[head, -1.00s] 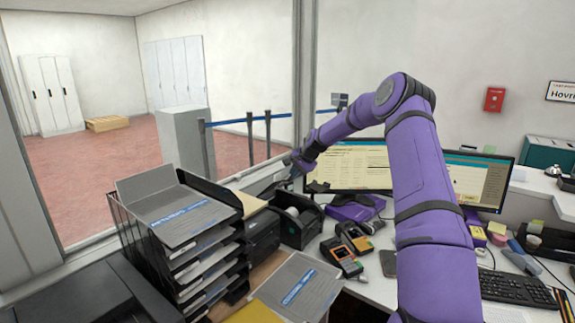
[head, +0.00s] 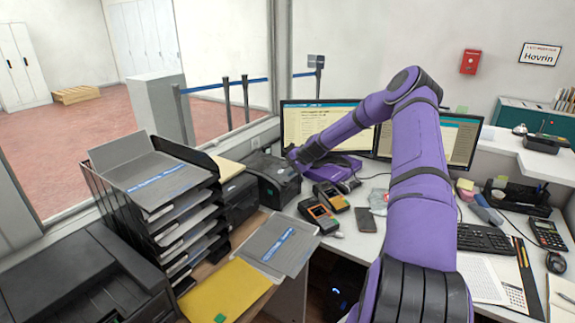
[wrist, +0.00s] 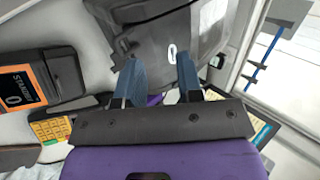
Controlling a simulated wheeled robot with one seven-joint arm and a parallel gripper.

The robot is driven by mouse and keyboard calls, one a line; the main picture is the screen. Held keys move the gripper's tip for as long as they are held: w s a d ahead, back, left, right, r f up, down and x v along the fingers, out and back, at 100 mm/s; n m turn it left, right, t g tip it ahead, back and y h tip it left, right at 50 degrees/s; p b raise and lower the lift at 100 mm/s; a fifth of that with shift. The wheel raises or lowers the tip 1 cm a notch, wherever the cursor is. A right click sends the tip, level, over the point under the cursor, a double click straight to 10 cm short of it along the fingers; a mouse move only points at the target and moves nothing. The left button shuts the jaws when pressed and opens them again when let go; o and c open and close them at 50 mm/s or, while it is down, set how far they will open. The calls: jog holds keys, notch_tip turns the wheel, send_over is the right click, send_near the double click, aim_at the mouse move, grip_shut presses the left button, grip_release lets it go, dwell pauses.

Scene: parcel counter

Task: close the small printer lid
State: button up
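The small printer (head: 268,182) is a dark box on the counter, right of the paper trays. Its lid (wrist: 205,38) shows in the wrist view as a broad dark grey surface with a small white mark, and it looks lowered over the body. Whether it is fully latched I cannot tell. My gripper (head: 297,163) is at the right rear edge of the printer. In the wrist view my gripper (wrist: 157,62) has its two blue fingers apart with nothing between them, pointing at the lid; contact is unclear.
A stack of paper trays (head: 92,190) and another dark device (head: 240,200) stand left of the printer. Handheld terminals (head: 318,215) lie in front right. Monitors (head: 305,122) stand behind. A clipboard (head: 270,262) lies at the front edge.

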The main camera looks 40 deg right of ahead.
jog(key=v, duration=1)
jog(key=shift+s+r, duration=0.3)
jog(key=shift+d, duration=0.1)
